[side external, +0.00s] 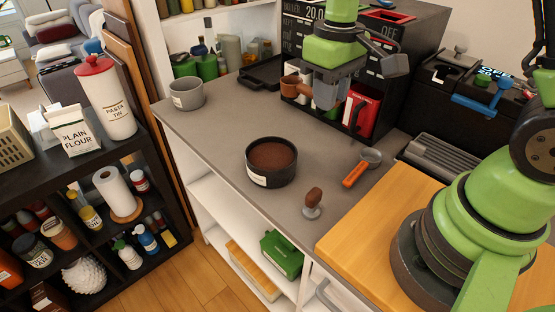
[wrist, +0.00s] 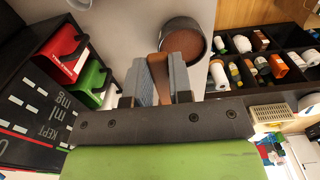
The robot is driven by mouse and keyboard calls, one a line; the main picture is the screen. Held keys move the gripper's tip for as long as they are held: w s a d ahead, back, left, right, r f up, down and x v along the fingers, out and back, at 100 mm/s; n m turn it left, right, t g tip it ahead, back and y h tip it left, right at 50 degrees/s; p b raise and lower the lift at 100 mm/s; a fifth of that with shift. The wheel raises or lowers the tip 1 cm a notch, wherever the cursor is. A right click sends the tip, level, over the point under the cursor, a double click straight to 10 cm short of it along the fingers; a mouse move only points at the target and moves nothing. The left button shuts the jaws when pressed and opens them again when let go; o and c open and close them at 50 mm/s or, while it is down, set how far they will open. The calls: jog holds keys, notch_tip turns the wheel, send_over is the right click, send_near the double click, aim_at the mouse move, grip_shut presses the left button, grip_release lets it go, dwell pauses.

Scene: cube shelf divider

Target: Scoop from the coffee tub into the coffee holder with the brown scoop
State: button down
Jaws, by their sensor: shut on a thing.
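The coffee tub (side external: 257,179) is a round dark tub with a pale label, filled with brown grounds, on the grey counter; it also shows in the wrist view (wrist: 197,25). My gripper (side external: 326,90) is raised near the black rack, behind and to the right of the tub. It is shut on the brown scoop (side external: 291,82); the scoop's handle shows between the fingers in the wrist view (wrist: 155,66). I cannot tell what is in the scoop. The coffee holder, a small grey cup (side external: 371,156) with an orange handle (side external: 354,176), lies on the counter right of the tub.
A tamper with a brown knob (side external: 314,197) stands near the counter's front edge. A grey pot (side external: 187,94) stands at the far left corner. A wooden board (side external: 375,225) and a black machine (side external: 465,80) are at right. The counter between tub and pot is clear.

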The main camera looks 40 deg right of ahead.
send_over(290, 166)
jog(key=s, duration=0.1)
notch_tip(290, 166, down, 6)
jog(key=shift+w+f+g, duration=0.3)
jog(key=shift+f+g, duration=0.15)
jog(key=shift+g, duration=0.5)
jog(key=shift+w+f+g, duration=0.25)
jog(key=shift+f+g, duration=0.15)
jog(key=shift+g, duration=0.55)
jog(key=shift+f, duration=3.45)
